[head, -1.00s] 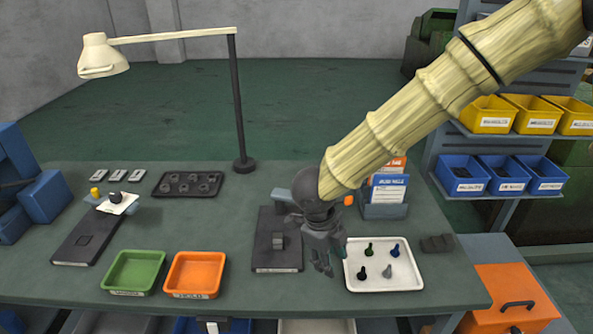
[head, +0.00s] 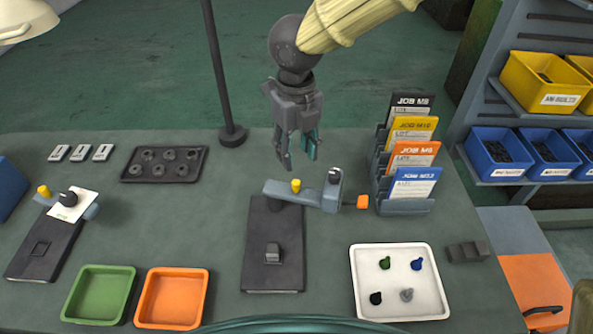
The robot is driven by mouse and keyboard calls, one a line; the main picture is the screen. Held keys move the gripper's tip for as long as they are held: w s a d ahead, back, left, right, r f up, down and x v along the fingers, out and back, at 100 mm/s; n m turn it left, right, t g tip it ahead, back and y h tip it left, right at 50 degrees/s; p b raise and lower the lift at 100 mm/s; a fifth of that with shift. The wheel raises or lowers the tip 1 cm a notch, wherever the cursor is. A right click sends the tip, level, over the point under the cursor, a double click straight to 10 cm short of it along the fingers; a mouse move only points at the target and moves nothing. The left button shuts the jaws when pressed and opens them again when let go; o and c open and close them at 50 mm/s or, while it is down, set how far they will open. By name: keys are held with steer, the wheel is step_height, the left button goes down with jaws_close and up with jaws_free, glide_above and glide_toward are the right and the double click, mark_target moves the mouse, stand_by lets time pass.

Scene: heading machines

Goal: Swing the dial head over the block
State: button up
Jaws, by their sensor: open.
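The central gauge stand has a dark base plate (head: 272,215) with a small grey block (head: 272,252) on its near half. A blue-grey swing arm (head: 300,194) lies across the far end of the base. The dial head is off to the right of the base, not over the block. An orange knob (head: 362,202) sticks out at the right. My gripper (head: 297,160) points down, open and empty, appearing just beyond the swing arm; its height is unclear.
A card rack (head: 403,207) stands close right of the orange knob. A white tray (head: 440,311) of several pegs, green tray (head: 73,309) and orange tray (head: 143,316) are in front. A second stand (head: 38,262) is at left. A lamp post (head: 219,80) rises behind.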

mark_target(296, 182)
step_height(296, 182, down, 10)
steer(key=shift+r+p, duration=0.2)
steer(key=shift+p, duration=0.45)
steer(key=shift+c, duration=0.5)
jaws_close()
